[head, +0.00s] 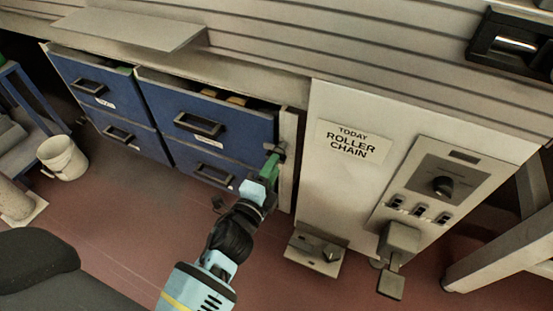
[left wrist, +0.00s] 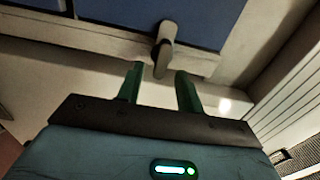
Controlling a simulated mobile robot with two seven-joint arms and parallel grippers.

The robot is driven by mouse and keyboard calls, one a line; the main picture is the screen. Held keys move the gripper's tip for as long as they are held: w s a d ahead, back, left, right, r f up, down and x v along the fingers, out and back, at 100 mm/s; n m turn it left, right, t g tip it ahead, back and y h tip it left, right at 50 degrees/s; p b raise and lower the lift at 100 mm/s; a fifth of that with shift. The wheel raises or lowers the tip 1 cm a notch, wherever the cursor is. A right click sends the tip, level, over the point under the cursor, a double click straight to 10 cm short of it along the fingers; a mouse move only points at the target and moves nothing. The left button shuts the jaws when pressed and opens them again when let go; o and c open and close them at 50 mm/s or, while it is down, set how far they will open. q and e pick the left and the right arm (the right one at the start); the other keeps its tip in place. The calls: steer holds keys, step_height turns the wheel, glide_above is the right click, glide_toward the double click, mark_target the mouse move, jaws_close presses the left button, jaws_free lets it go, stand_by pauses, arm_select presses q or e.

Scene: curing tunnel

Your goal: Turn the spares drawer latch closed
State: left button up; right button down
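The latch (head: 278,150) is a small grey lever on the pale post beside the blue drawers. In the left wrist view the latch (left wrist: 165,45) is a rounded lever, and its free end shows between the fingertips; contact cannot be told. My left gripper (head: 270,167) has green fingers and is right at the latch, partly covering it. In the left wrist view the fingers of my left gripper (left wrist: 159,70) are apart. The upper blue drawer (head: 220,138) nearest the latch stands out a little, with contents showing over its front. My right gripper is out of view.
A pale cabinet marked "TODAY ROLLER CHAIN" (head: 320,185) stands just right of the latch, with a control panel (head: 457,163). Another upper blue drawer (head: 85,68) is at left. A white bucket (head: 62,158) stands on the floor. Open red floor lies before the drawers.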

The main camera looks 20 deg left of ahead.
arm_select(q)
steer(key=s, duration=0.4)
steer(key=shift+a, duration=0.1)
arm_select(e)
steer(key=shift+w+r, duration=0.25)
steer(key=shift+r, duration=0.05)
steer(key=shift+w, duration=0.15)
